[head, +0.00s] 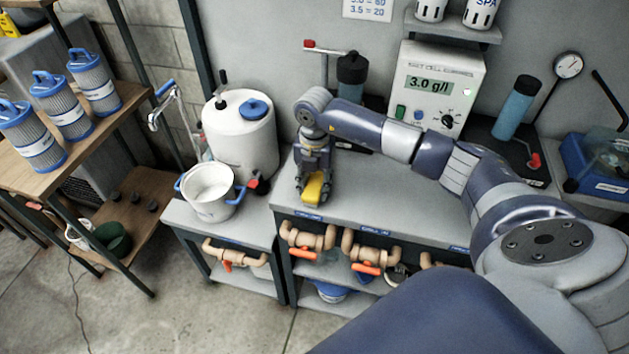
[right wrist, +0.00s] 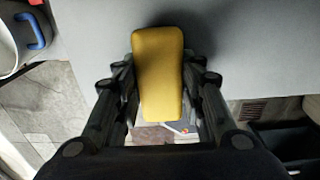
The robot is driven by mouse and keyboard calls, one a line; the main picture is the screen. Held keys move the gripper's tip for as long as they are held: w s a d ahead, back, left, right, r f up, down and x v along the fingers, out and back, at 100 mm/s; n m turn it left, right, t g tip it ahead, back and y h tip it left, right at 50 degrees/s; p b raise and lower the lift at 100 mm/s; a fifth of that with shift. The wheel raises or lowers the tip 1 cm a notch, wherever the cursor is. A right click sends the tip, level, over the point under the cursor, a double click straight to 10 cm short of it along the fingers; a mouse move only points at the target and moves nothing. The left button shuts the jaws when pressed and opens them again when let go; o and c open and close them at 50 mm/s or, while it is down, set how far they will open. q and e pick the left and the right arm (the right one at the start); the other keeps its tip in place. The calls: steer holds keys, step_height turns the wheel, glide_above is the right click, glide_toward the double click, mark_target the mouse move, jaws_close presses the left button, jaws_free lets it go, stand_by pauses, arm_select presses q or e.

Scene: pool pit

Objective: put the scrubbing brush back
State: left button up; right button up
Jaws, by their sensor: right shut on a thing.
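The scrubbing brush shows as a yellow block (head: 315,188) at the front part of the grey bench top in the head view. My right gripper (head: 312,180) points down over the bench and is shut on the brush. In the right wrist view the yellow brush (right wrist: 160,75) lies between the two fingers of my right gripper (right wrist: 162,100). The brush's underside and bristles are hidden, and I cannot tell whether it touches the bench. My left gripper does not show.
A white bucket with blue handles (head: 210,190) and a white tank (head: 242,135) stand left of the gripper. A bench top (head: 365,185) has free room to the right. A controller box (head: 435,90) stands behind. Valves with orange handles (head: 305,252) sit below the bench edge.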

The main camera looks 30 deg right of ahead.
mark_target(314, 184)
steer(key=shift+f, duration=0.2)
steer(key=o, duration=1)
steer(key=shift+r, duration=0.1)
steer(key=shift+r, duration=0.5)
step_height(314, 184, up, 11)
steer(key=b, duration=0.2)
steer(key=shift+r, duration=0.15)
steer(key=shift+a, duration=0.1)
